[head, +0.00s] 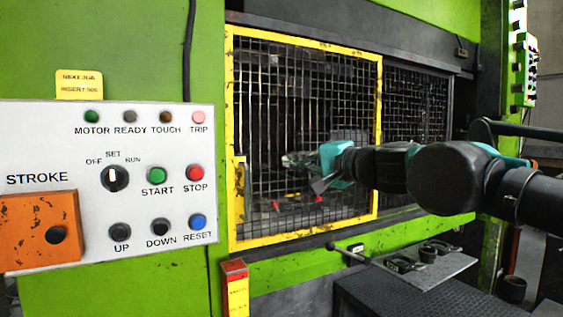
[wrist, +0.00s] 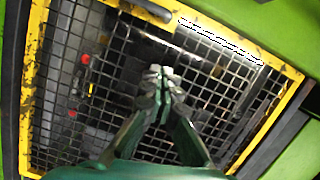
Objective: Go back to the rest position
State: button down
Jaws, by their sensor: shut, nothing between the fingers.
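My gripper (head: 318,168) is shut and empty in front of the yellow-framed mesh guard door (head: 375,130) of the press. My dark arm reaches in from the right of the head view. In the wrist view my gripper's fingertips (wrist: 160,75) are together, pointing at the mesh, with nothing between them. The guard door (wrist: 37,70) fills most of the wrist view and is closed over the opening. Whether the fingertips touch the mesh I cannot tell.
A control panel (head: 135,200) with buttons and a knob stands at the left. A grey shelf (head: 440,268) with small parts juts out below the door. A red and yellow post (head: 235,290) stands at the door's lower left. A dark mesh panel (head: 415,110) adjoins the door.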

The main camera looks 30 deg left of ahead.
jog(key=w+d+f+n+h, duration=0.1)
jog(key=w+d+f+h, duration=0.15)
jog(key=d+f, duration=0.6)
jog(key=w+d+f+n+h, duration=0.2)
jog(key=w+d+f, duration=0.15)
jog(key=f, duration=0.95)
jog(key=w+d+f+n+h, duration=0.1)
jog(key=w+d+f+h, duration=0.2)
jog(key=d+f, duration=0.6)
jog(key=s+d+f+g+h, duration=0.1)
jog(key=s+d+f+h, duration=0.3)
jog(key=d+f, duration=0.8)
jog(key=s+d+f+m+g+h, duration=0.1)
jog(key=s+d+f+h, duration=0.3)
jog(key=d+f, duration=0.9)
jog(key=s, duration=0.2)
jog(key=shift+s+d+m+g, duration=0.15)
jog(key=shift+s+m+g, duration=0.15)
jog(key=shift+f+h, duration=0.1)
jog(key=shift+h, duration=0.15)
